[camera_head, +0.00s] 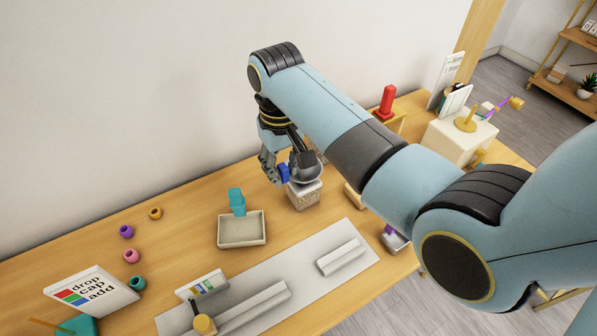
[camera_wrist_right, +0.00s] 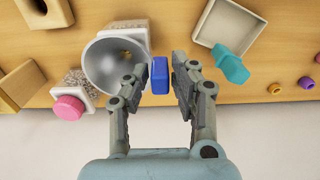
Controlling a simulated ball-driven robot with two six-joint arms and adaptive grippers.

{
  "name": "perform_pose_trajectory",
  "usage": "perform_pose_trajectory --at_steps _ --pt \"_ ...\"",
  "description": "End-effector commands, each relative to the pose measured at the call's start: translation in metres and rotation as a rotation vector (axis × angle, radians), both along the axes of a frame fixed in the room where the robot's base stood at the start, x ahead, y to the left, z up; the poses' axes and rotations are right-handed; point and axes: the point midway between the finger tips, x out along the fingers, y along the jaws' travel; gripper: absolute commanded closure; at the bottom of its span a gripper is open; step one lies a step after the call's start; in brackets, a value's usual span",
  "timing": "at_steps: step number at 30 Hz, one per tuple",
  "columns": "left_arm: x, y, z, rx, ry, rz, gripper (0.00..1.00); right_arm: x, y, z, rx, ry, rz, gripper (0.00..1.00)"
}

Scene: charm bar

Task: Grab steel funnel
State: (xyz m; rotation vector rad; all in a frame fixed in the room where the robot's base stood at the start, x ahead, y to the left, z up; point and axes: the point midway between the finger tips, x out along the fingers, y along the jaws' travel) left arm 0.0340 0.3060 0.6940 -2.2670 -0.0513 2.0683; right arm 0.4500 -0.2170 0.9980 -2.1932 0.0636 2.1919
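The steel funnel (camera_head: 306,172) is a grey metal bowl shape with a blue grip (camera_head: 284,173) on its side. It sits on a speckled pale block (camera_head: 304,195) on the table. In the right wrist view the funnel (camera_wrist_right: 108,68) opens toward the camera, left of the fingers. My right gripper (camera_head: 276,165) is at the blue grip, with one finger on each side. In the wrist view the gripper (camera_wrist_right: 160,78) is open around the grip, with narrow gaps showing. My left gripper is not in view.
A cream tray (camera_head: 242,240) with a teal piece (camera_head: 237,202) stands nearby. Small coloured rings lie at left near a sign (camera_head: 92,291). A grey mat (camera_head: 290,265) holds pale bars. A red piece (camera_head: 387,102) and white box (camera_head: 458,137) stand at right. My right arm covers part of the table.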

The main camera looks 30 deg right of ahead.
Motion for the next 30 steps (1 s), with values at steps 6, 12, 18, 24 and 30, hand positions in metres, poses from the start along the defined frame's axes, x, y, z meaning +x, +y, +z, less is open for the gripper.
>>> perform_pose_trajectory --at_steps 6,12,18,24,30 --pt "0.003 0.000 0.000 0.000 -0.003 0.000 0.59 0.000 0.000 0.000 0.000 0.000 0.000 1.00" --pt "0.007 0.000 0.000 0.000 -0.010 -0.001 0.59 0.000 0.000 0.000 0.000 0.000 0.000 1.00" --pt "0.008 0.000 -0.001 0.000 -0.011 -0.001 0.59 0.000 0.000 0.005 0.000 0.000 0.000 1.00" --pt "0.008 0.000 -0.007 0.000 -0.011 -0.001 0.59 0.001 0.000 0.029 0.000 -0.005 0.000 1.00" --pt "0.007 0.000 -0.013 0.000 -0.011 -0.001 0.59 -0.017 -0.028 0.058 -0.006 -0.004 -0.001 1.00"
